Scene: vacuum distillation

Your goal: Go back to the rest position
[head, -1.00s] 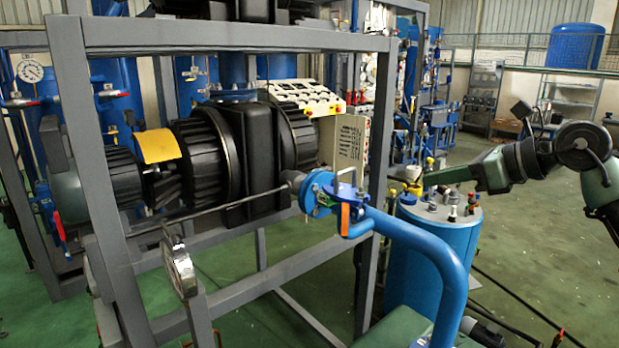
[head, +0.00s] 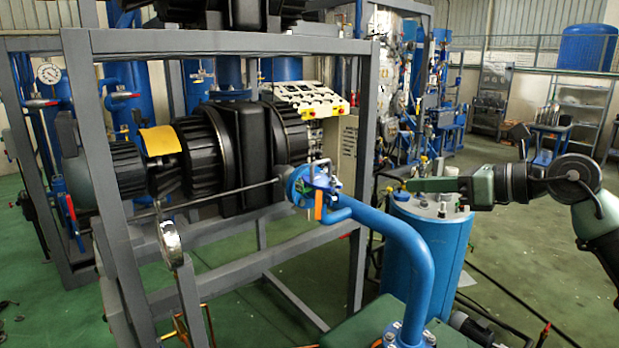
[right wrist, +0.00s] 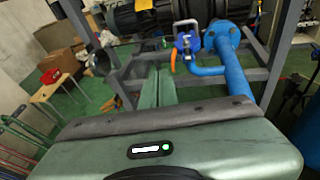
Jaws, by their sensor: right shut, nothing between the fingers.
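My right arm comes in from the right in the head view. My right gripper (head: 408,185) points left at about the height of the blue tank's top, with its green fingers shut and nothing held. In the right wrist view the two green fingers (right wrist: 157,72) point toward the frame with the blue valve. The blue valve (head: 314,186) with its orange lever (head: 318,206) is on the blue pipe, left of the gripper. It also shows in the right wrist view (right wrist: 187,44). I cannot tell the gripper's exact distance from the tank fittings. My left gripper is out of view.
A grey steel frame (head: 104,190) with black machinery stands at the left. The curved blue pipe (head: 418,255) and blue tank (head: 428,245) stand below and beside my right gripper. Green floor (head: 545,250) is open at the right. A wooden table (right wrist: 55,92) shows in the wrist view.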

